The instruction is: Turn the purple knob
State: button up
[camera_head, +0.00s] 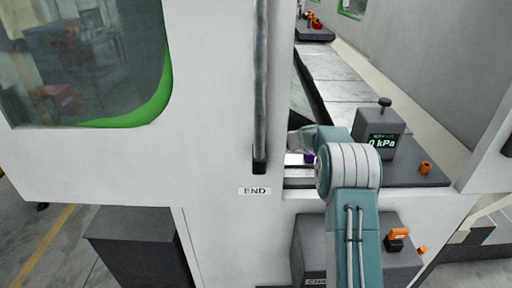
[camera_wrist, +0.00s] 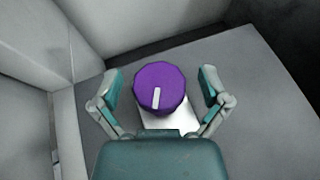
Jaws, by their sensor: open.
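The purple knob (camera_wrist: 158,86) is a many-sided disc with a white pointer mark, seen from above in the wrist view. Its mark points toward the bottom of the picture, tilted very slightly. A white plate (camera_wrist: 172,122) lies under it. My gripper (camera_wrist: 160,84) is open, with one teal finger on each side of the knob and a visible gap on both sides. In the head view a small purple part of the knob (camera_head: 309,158) shows beside my teal arm, which hides much of the area there.
A grey box with a "0 kPa" display (camera_head: 383,142) stands right of my arm. An orange knob (camera_head: 425,168) sits farther right. A white panel with a vertical handle (camera_head: 260,90) and an "END" label (camera_head: 255,191) is at the left. A grey wall borders the knob's surface.

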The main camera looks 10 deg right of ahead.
jog(key=c, duration=1.1)
jog(key=shift+c, duration=0.3)
jog(key=shift+m+t, duration=0.3)
jog(key=m+t+h, duration=0.2)
jog(key=m, duration=0.1)
jog(key=shift+t+h, duration=0.3)
jog(key=shift+m+t+h, duration=0.7)
jog(key=shift+m+h, duration=0.2)
jog(key=shift+d, duration=0.1)
jog(key=o, duration=1.2)
jog(key=shift+w+f, duration=0.1)
jog(key=shift+c, duration=0.2)
